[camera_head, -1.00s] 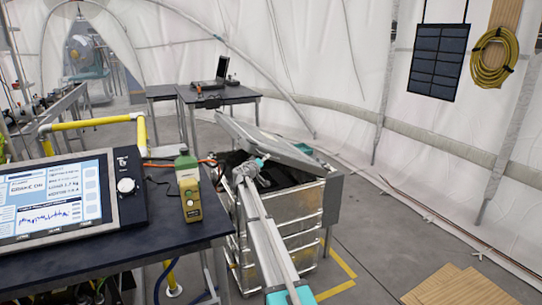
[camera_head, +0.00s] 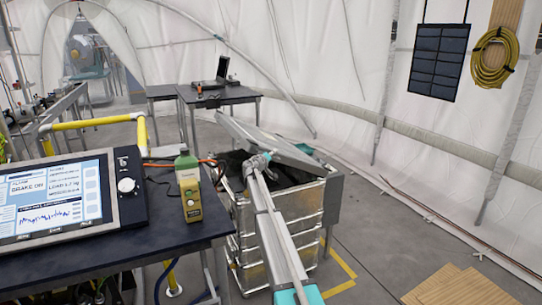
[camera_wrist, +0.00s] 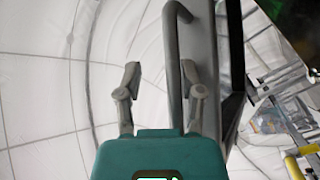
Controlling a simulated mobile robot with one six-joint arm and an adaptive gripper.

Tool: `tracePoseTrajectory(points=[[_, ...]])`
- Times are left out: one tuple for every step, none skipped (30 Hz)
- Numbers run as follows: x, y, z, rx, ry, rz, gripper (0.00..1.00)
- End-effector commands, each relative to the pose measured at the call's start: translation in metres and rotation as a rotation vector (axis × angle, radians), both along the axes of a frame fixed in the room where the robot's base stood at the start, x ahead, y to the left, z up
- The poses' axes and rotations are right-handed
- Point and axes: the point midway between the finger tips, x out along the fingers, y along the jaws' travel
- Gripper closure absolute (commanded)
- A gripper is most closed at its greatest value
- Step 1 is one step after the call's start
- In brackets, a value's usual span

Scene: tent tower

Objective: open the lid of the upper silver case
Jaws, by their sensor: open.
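The upper silver case (camera_head: 290,205) tops a stack of cases beside the dark table. Its lid (camera_head: 265,138) is raised at a slant, its left edge higher than its right, with the dark interior showing below. My gripper (camera_head: 262,158) is at the lid's front edge, small and partly hidden by my arm. In the wrist view my gripper (camera_wrist: 160,75) has its fingers spread apart. A grey bar handle (camera_wrist: 173,65) shows between them, nearer the right finger, along the grey lid (camera_wrist: 198,45). I cannot tell whether a finger touches it.
The dark table (camera_head: 130,255) at left holds a monitor panel (camera_head: 60,200) and a green-yellow device (camera_head: 189,185), close to the cases. A table with a laptop (camera_head: 215,80) stands behind. Floor at right is clear apart from wooden boards (camera_head: 455,285).

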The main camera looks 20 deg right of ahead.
Motion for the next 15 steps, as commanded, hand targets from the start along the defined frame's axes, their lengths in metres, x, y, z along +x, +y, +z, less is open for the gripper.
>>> tracePoseTrajectory(points=[[-0.0001, -0.0001, 0.0, 0.0, 0.0, 0.0, 0.64], [-0.0001, -0.0001, 0.0, 0.0, 0.0, 0.0, 0.69], [-0.0002, -0.0001, 0.0001, 0.0, 0.0, 0.0, 0.77], [-0.0002, -0.0003, 0.0001, -0.001, 0.0, -0.001, 0.82], [-0.0002, -0.0004, 0.0002, -0.001, 0.0, -0.001, 0.88], [-0.0002, -0.0006, 0.0002, -0.001, 0.0, -0.001, 0.95], [-0.0005, -0.0008, 0.0003, -0.001, 0.0, -0.002, 1.0], [-0.0006, -0.001, 0.0003, -0.001, 0.0, -0.002, 1.0], [-0.0008, -0.0014, 0.0005, -0.002, 0.0, -0.003, 1.0], [-0.001, -0.0016, 0.0005, -0.002, 0.001, -0.003, 1.0], [-0.0012, -0.0019, 0.0006, -0.002, 0.001, -0.004, 1.0], [-0.0017, -0.0023, 0.0006, -0.002, 0.001, -0.004, 1.0], [-0.0019, -0.0026, 0.0006, -0.002, 0.001, -0.006, 1.0], [-0.0022, -0.0028, 0.0007, -0.002, 0.001, -0.006, 1.0], [-0.0024, -0.0032, 0.0007, -0.003, 0.001, -0.007, 1.0]])
